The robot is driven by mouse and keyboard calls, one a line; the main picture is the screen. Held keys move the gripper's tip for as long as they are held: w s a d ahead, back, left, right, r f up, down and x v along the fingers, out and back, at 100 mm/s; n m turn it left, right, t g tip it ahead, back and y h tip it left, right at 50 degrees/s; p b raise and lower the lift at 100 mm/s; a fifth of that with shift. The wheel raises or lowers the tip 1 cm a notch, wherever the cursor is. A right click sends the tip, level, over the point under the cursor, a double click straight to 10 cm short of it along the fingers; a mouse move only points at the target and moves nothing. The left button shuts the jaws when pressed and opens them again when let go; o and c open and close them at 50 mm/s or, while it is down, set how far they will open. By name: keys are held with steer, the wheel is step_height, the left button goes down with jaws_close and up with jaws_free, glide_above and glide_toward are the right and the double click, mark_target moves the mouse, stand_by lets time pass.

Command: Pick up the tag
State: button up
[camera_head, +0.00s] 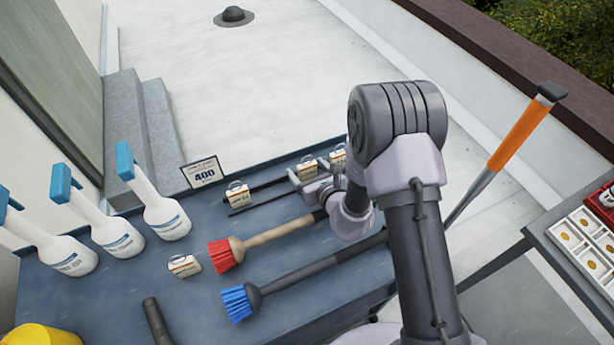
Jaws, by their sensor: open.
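Several small cream tags with metal loops are on the blue-grey tabletop. One tag (184,266) lies beside the red brush, one tag (238,194) is near the table's back edge, and two more, a tag (307,169) and a tag (339,155), are farther right. My gripper (300,183) is open, low over the table at the back right, close in front of the third tag. My arm hides part of this area, and I cannot tell whether a finger touches that tag. I see nothing held between the fingers.
A red brush (226,254) and a blue brush (240,302) lie on the table (110,300). White bottles with blue tops, such as this bottle (165,215), stand at left. A sign reading 400 (203,172) stands at the back edge. An orange-handled tool (518,128) leans at right.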

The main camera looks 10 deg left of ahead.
steer(key=shift+w+a+f, duration=0.1)
steer(key=shift+w, duration=0.05)
steer(key=c, duration=1.5)
